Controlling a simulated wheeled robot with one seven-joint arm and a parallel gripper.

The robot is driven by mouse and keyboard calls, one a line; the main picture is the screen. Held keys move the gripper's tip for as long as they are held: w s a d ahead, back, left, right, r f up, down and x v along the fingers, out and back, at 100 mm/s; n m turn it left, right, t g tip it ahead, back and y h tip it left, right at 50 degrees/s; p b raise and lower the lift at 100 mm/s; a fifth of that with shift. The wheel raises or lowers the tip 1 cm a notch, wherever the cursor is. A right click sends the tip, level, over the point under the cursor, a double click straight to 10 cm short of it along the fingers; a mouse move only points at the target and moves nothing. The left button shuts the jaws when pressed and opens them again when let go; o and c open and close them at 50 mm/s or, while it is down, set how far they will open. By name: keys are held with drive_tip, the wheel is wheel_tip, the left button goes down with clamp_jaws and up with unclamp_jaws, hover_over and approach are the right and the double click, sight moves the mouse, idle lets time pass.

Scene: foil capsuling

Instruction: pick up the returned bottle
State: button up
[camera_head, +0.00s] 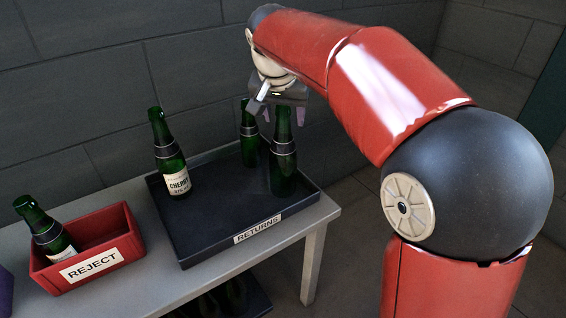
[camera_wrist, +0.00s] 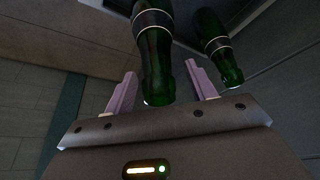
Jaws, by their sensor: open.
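The returns tray (camera_head: 203,240), dark and marked RETURNS, holds 3 upright green bottles. One, labelled CHERRY (camera_head: 171,160), stands at the left; a second bottle (camera_head: 249,138) stands at the back, and a third bottle (camera_head: 283,165) stands at the right, no paper label showing. My gripper (camera_head: 284,116) is open above the right bottle, pinkish fingers pointing down on either side of its top. In the wrist view, a bottle (camera_wrist: 155,50) reaches between the open fingers of my gripper (camera_wrist: 160,75); contact does not show. Another bottle (camera_wrist: 220,50) stands just outside the right finger.
A red REJECT crate (camera_head: 121,236) on the grey table (camera_head: 134,290) holds a tilted green bottle (camera_head: 46,230). Dark bottles (camera_head: 232,292) show on a low shelf below. A stone wall (camera_head: 95,80) stands behind. The tray's front middle is clear.

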clamp_jaws()
drive_tip(key=shift+r, duration=0.1)
idle(0.4)
